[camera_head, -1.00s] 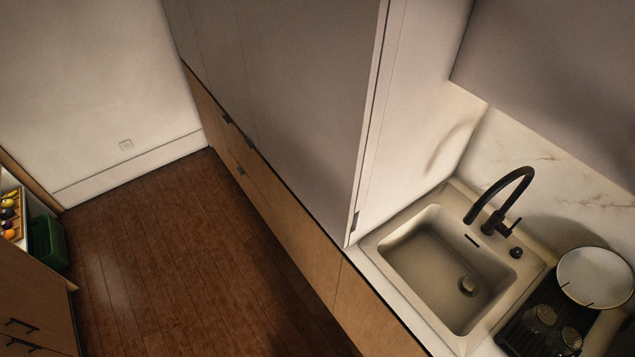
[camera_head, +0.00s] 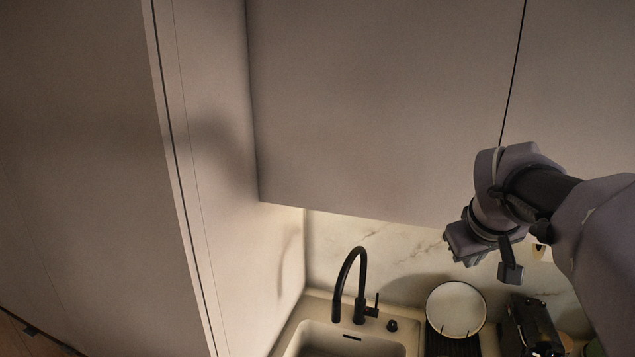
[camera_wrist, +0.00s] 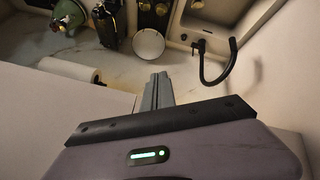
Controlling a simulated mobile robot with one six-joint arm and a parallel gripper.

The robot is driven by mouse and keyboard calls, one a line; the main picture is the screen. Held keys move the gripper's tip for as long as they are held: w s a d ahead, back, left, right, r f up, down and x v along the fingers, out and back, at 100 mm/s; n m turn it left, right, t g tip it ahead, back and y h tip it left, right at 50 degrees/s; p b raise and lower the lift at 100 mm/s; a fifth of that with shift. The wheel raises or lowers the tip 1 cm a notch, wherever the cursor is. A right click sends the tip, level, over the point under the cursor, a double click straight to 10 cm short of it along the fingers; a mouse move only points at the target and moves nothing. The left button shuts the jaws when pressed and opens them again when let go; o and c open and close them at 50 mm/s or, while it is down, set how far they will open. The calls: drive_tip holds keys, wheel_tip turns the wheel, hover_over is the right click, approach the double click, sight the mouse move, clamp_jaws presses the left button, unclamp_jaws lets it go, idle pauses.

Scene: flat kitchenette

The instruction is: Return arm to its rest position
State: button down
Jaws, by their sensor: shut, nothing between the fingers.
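My arm comes in from the right edge of the head view. My gripper (camera_head: 472,258) hangs in front of the upper cabinets and the marble backsplash, above the counter. In the wrist view the two grey fingers of my gripper (camera_wrist: 157,91) lie together with nothing between them. They point towards the backsplash and a round white plate (camera_wrist: 149,44), apart from it.
Upper cabinets (camera_head: 380,100) fill the space behind my arm. A tall cabinet (camera_head: 80,170) stands at left. Below are a sink (camera_head: 350,342) with black faucet (camera_head: 360,285), the plate (camera_head: 456,308) on a rack, and a dark appliance (camera_head: 530,325). A paper roll (camera_wrist: 68,71) lies nearby.

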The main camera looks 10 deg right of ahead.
drive_tip(key=s+a+f+m+y+b, duration=0.1)
drive_tip(key=s+a+f+y+b, duration=0.1)
drive_tip(key=s+a+f+b, duration=0.3)
drive_tip(key=s+a+f+m+y+b, duration=0.1)
drive_tip(key=s+a+f+b, duration=0.5)
drive_tip(key=a+f+b, duration=0.8)
drive_tip(key=s+a+f+m+y+b, duration=0.1)
drive_tip(key=s+a+f+y+b, duration=0.2)
drive_tip(key=a+f+b, duration=0.6)
wheel_tip(320, 180, down, 13)
drive_tip(key=s, duration=0.2)
drive_tip(key=shift+s+a+f, duration=0.2)
drive_tip(key=shift+s+a, duration=0.1)
